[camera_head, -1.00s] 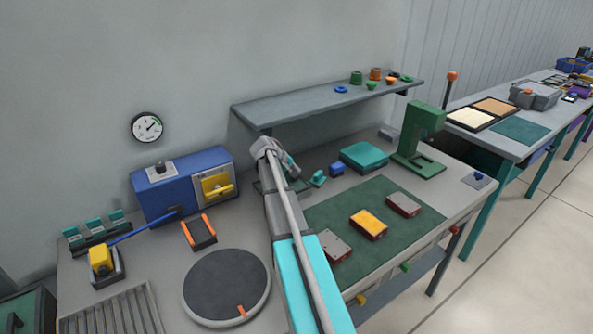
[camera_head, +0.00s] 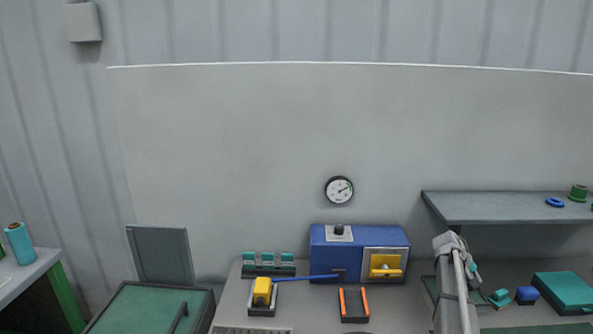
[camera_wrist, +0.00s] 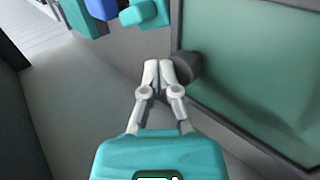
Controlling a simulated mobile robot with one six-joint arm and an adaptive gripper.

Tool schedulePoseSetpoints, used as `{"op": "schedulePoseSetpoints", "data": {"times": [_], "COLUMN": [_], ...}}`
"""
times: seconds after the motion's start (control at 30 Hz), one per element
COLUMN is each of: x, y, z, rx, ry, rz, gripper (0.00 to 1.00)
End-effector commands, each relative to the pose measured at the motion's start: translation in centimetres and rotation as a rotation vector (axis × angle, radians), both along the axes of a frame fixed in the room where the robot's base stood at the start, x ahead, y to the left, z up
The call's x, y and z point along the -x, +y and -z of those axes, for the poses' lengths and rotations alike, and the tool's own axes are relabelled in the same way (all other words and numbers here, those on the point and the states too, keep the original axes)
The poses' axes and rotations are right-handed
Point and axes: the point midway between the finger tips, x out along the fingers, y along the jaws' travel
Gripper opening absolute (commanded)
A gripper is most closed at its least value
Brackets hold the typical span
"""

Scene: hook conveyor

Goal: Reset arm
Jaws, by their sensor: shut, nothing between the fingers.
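My gripper (camera_wrist: 158,68) is shut and empty in the wrist view, its two pale fingers together. A dark rounded thing (camera_wrist: 187,67) shows right beside the fingertips; I cannot tell whether they touch. In the head view my arm rises at the lower right, in front of the workbench (camera_head: 405,308), and its fingers cannot be made out there. Teal (camera_wrist: 145,12) and blue (camera_wrist: 97,12) blocks lie at the top left of the wrist view, apart from the fingers.
A framed green panel (camera_wrist: 265,65) fills the wrist view's right side. In the head view, a blue box with a yellow handle (camera_head: 330,262), a yellow tool in a holder (camera_head: 262,292) and an orange-edged holder (camera_head: 353,304) stand left of my arm. A shelf (camera_head: 490,207) hangs above right.

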Motion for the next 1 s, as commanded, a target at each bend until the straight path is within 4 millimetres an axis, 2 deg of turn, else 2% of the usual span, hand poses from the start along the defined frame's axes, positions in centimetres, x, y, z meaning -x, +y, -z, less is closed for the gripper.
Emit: {"op": "schedulePoseSetpoints", "data": {"times": [0.6,1.0], "x": [-0.1,-0.1], "y": [0.1,0.1], "z": [-1.9,-1.8], "rx": [0.002,0.002], "ry": [0.001,0.001], "rz": [-0.002,-0.002], "gripper": [0.00,0.00]}}
